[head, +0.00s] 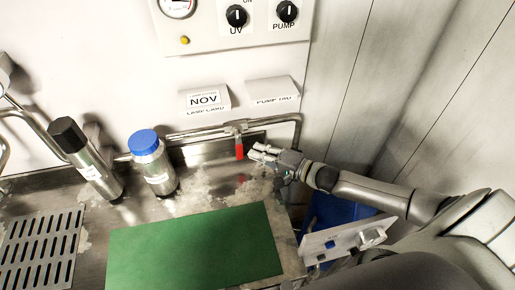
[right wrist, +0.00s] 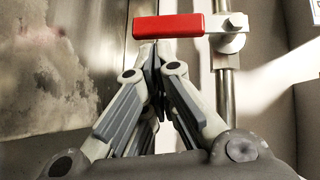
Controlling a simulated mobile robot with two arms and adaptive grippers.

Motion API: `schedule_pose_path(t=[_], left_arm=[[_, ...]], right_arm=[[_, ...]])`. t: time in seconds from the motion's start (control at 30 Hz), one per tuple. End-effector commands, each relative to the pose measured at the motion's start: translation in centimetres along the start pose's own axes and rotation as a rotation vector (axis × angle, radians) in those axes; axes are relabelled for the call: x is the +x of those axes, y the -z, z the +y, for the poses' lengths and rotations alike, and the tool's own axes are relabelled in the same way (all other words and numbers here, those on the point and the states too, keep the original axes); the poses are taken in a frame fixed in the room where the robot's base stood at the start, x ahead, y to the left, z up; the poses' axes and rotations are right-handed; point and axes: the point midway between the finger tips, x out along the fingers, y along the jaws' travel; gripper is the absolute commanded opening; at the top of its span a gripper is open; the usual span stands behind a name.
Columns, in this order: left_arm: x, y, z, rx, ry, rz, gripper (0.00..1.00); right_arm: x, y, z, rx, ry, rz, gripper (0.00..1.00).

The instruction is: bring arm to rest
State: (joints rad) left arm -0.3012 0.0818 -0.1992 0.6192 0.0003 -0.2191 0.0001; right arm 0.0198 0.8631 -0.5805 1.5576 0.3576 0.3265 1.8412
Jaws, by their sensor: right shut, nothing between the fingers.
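My right gripper (head: 256,151) reaches in from the right in the head view, beside the red valve handle (head: 239,150) on the pipe. In the right wrist view the gripper (right wrist: 157,50) is shut, its fingertips together with nothing between them. The red handle (right wrist: 168,26) lies across just beyond the fingertips there. I cannot tell whether they touch. My left gripper is not in view.
A steel bottle with a blue cap (head: 153,163) and one with a black cap (head: 86,160) stand on the metal counter, left of the handle. A green mat (head: 195,250) lies in front. A control panel (head: 210,35) is above, a wall at right.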

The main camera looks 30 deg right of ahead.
Motion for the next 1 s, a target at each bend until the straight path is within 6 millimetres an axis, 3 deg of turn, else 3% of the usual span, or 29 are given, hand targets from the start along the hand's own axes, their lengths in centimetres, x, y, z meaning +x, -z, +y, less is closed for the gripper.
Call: schedule_pose_path(t=[0.4,0.8,1.0], left_arm=[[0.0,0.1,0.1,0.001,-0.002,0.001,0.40],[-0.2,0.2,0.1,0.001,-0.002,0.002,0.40],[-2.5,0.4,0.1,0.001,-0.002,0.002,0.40]], right_arm=[[-5.2,0.0,0.0,0.000,-0.001,-0.001,0.00],[-6.1,0.0,-0.2,0.000,0.000,0.000,0.00],[-6.3,0.3,-2.6,0.000,0.000,0.000,0.00]])
